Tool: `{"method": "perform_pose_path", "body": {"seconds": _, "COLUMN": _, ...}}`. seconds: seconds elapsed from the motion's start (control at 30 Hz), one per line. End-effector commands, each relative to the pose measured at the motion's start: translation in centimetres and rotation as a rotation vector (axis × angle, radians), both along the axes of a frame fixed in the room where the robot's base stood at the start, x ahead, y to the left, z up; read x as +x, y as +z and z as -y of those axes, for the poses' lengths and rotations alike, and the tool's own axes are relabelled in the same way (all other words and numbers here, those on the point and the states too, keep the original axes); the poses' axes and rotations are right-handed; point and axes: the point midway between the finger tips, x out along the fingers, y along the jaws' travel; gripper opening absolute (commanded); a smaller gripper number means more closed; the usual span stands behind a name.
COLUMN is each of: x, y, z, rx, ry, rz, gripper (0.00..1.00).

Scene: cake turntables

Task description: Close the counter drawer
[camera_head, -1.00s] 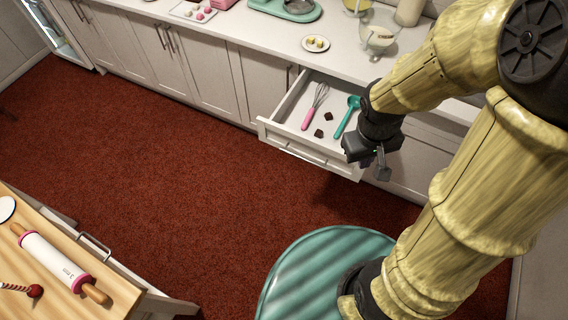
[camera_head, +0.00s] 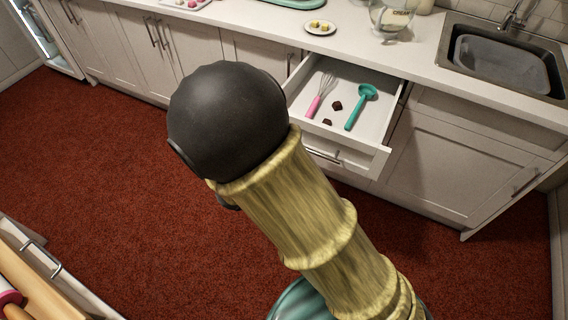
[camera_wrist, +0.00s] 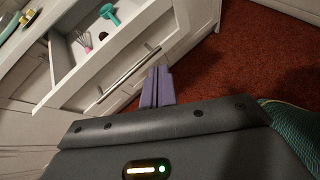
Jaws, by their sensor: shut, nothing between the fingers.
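The counter drawer (camera_head: 376,148) stands open below the white counter. Inside lie a pink-handled whisk (camera_head: 320,94), a teal ladle (camera_head: 361,106) and small dark pieces (camera_head: 337,105). The drawer also shows at the upper left of the wrist view (camera_wrist: 128,66), with its bar handle on the front. My gripper (camera_wrist: 157,86) is shut and empty, its fingertips appearing near the drawer front's lower edge; I cannot tell whether they touch it. In the head view my arm hides the gripper and part of the drawer's left side.
White cabinets (camera_head: 465,160) run along the wall on both sides of the drawer. A sink (camera_head: 505,70) is at the right of the counter, and a small plate (camera_head: 320,33) sits above the drawer. A wooden-topped unit (camera_head: 38,290) is at the lower left. Red floor between is free.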

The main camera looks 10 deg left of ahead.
Motion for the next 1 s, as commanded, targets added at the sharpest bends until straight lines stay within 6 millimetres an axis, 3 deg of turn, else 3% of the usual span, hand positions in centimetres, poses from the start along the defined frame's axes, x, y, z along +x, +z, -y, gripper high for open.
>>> {"method": "perform_pose_path", "body": {"seconds": 0.03, "x": 0.1, "y": -2.6, "z": -2.0, "rx": -0.054, "ry": 0.089, "rz": 0.018, "gripper": 0.0}}
{"method": "perform_pose_path", "body": {"seconds": 0.1, "x": 0.3, "y": -3.9, "z": -4.5, "rx": -0.127, "ry": 0.207, "rz": 0.052, "gripper": 0.0}}
{"method": "perform_pose_path", "body": {"seconds": 0.2, "x": 0.2, "y": -5.3, "z": -8.0, "rx": -0.213, "ry": 0.352, "rz": 0.1, "gripper": 0.0}}
{"method": "perform_pose_path", "body": {"seconds": 0.33, "x": -0.1, "y": -6.1, "z": -10.8, "rx": -0.279, "ry": 0.465, "rz": 0.143, "gripper": 0.0}}
{"method": "perform_pose_path", "body": {"seconds": 0.43, "x": -0.3, "y": -6.0, "z": -11.5, "rx": -0.296, "ry": 0.495, "rz": 0.156, "gripper": 0.0}}
{"method": "perform_pose_path", "body": {"seconds": 0.77, "x": -0.1, "y": -5.8, "z": -11.5, "rx": -0.295, "ry": 0.493, "rz": 0.155, "gripper": 0.0}}
{"method": "perform_pose_path", "body": {"seconds": 1.0, "x": 1.9, "y": -6.3, "z": -10.6, "rx": -0.294, "ry": 0.489, "rz": 0.155, "gripper": 0.0}}
